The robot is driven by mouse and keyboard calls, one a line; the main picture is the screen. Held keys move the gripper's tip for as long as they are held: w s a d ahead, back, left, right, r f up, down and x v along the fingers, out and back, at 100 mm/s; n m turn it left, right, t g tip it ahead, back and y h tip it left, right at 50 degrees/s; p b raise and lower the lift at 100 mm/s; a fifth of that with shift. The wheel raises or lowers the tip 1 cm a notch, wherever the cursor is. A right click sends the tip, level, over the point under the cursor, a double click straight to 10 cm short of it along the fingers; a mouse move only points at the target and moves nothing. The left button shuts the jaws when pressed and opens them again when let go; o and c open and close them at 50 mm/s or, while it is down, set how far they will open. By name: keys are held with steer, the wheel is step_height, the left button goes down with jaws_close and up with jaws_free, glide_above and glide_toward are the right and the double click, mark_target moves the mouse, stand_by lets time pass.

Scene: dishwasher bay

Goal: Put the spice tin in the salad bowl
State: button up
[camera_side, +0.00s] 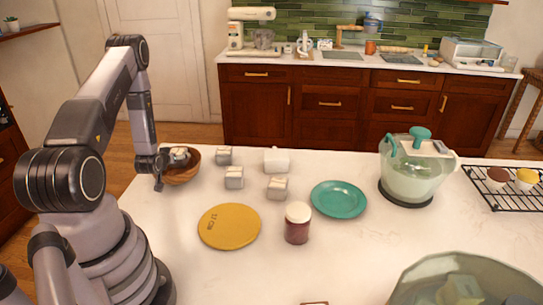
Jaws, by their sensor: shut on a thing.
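A brown wooden bowl (190,173), which I take for the salad bowl, stands at the left of the white counter. My gripper (164,168) is at its left side, pointing down, and partly hides it. A small grey tin with a pale top (179,155), which looks like the spice tin, shows at my gripper within the bowl's outline. My gripper is shut on it. I cannot tell whether the tin touches the bowl's inside. Similar tins stand to the right of the bowl: one near its rim (224,156), one nearer the front (234,178) and one farther right (277,188).
A white container (276,160), yellow plate (229,227), red jar with white lid (297,224) and teal plate (338,200) stand across the middle. A clear teal-lidded vessel (410,180), wire rack (510,190) and large glass bowl (410,285) are right. The counter's front-left is clear.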

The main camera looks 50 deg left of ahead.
steer(key=shift+f, duration=0.3)
steer(key=o, duration=1.2)
steer(key=shift+f, duration=0.1)
